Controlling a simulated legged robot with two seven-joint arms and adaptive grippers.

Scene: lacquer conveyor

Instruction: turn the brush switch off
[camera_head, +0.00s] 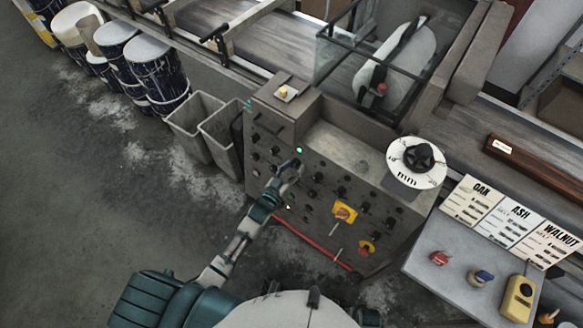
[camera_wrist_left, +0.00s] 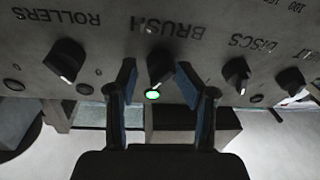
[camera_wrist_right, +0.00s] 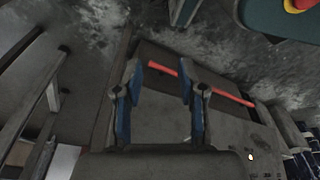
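The brush switch (camera_wrist_left: 160,66) is a black rotary knob under the upside-down word BRUSH in the left wrist view. A lit green lamp (camera_wrist_left: 152,95) sits beside it; a green light (camera_head: 299,150) also shows on the control panel (camera_head: 325,190) in the head view. My left gripper (camera_wrist_left: 157,78) is open, its blue-padded fingers on either side of the knob with gaps visible. In the head view my left gripper (camera_head: 290,172) is at the panel face and hides part of it. My right gripper (camera_wrist_right: 158,80) is open and empty, away from the panel's knobs.
The ROLLERS knob (camera_wrist_left: 64,61) and DISCS knob (camera_wrist_left: 236,74) flank the brush knob. A yellow-plated switch (camera_head: 345,213) and a red knob (camera_head: 366,247) are lower on the panel. Grey bins (camera_head: 222,135) stand left; a red hose (camera_head: 318,246) runs along the panel's base.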

